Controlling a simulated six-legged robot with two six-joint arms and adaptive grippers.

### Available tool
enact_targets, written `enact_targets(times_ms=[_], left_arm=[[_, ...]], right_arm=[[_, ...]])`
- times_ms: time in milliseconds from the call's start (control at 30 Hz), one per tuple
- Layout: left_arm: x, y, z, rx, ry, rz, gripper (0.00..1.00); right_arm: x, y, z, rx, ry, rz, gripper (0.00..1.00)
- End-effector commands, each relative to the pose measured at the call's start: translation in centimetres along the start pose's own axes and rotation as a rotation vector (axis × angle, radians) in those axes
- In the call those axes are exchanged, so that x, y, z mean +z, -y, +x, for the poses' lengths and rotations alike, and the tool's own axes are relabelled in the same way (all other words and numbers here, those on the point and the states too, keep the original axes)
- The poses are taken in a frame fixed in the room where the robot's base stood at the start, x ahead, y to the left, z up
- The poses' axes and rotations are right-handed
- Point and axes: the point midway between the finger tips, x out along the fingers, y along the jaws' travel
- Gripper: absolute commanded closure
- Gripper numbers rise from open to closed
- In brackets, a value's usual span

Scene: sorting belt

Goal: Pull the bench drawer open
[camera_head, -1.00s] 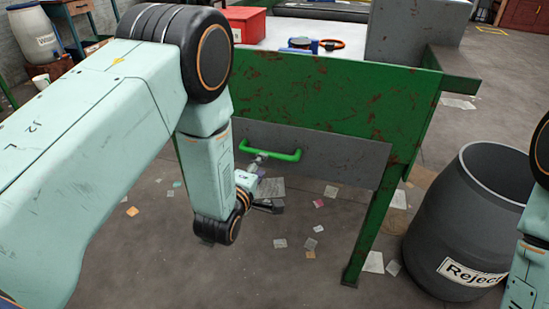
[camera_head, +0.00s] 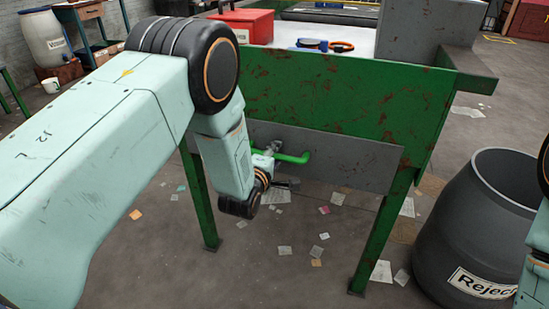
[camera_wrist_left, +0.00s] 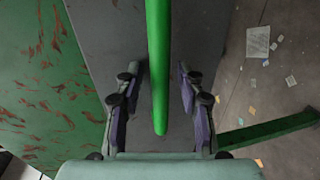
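The bench drawer has a plain grey front (camera_head: 350,160) under the rusty green bench panel, and it looks closed. Its bright green bar handle (camera_head: 294,158) sticks out from the front. My left gripper (camera_head: 272,148) is at the handle, its fingers partly hidden by the wrist in the head view. In the left wrist view the handle (camera_wrist_left: 158,30) runs between the two dark fingers of the left gripper (camera_wrist_left: 158,72), with a gap on each side. The left gripper is open around it. My right gripper is out of view; only part of my right arm shows.
A dark grey Reject barrel (camera_head: 465,230) stands at the right. A green bench leg (camera_head: 380,235) stands between it and the drawer. A red box (camera_head: 250,27) sits on the bench. Paper scraps litter the otherwise clear floor before the drawer.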

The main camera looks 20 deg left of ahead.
Motion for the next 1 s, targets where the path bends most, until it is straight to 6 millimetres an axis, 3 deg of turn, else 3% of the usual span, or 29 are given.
enact_targets(times_ms=[167, 633, 1000], left_arm=[[-0.02, -0.05, 0.0, 0.0, 0.0, 0.0, 0.62], [-0.05, -0.05, -0.01, 0.0, -0.001, 0.0, 1.0], [-0.08, -0.05, -0.02, 0.001, -0.002, 0.0, 1.0]], right_arm=[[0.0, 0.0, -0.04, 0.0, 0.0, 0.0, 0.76], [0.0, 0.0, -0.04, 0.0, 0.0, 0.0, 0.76], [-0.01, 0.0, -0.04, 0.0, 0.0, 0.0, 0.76]])
